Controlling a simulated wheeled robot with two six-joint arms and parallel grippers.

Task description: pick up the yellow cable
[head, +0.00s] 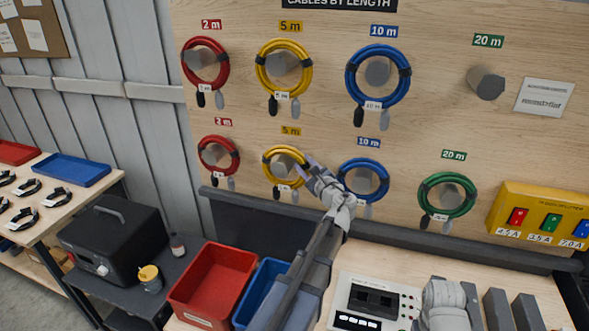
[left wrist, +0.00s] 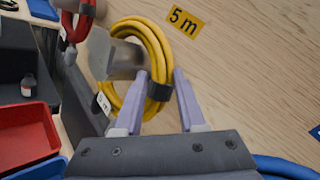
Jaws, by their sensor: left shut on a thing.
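Two yellow coiled cables hang on pegs under 5 m labels in the head view: an upper one (head: 261,76) and a lower one (head: 268,170). My left gripper (head: 308,167) is at the right side of the lower coil. In the left wrist view, the fingers (left wrist: 160,92) are shut on this yellow cable (left wrist: 133,25) at its black strap (left wrist: 160,91), one finger inside the ring and one outside. The coil still hangs around its grey peg (left wrist: 122,60). Part of my right arm shows at the bottom right of the head view; its fingers cannot be made out.
Red cables (head: 206,156) hang to the left, blue cables (head: 363,164) and a green cable (head: 447,194) to the right. The upper 20 m peg (head: 487,83) is bare. Below stand a red bin (head: 212,283), a blue bin (head: 262,285) and a device with a display (head: 376,302).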

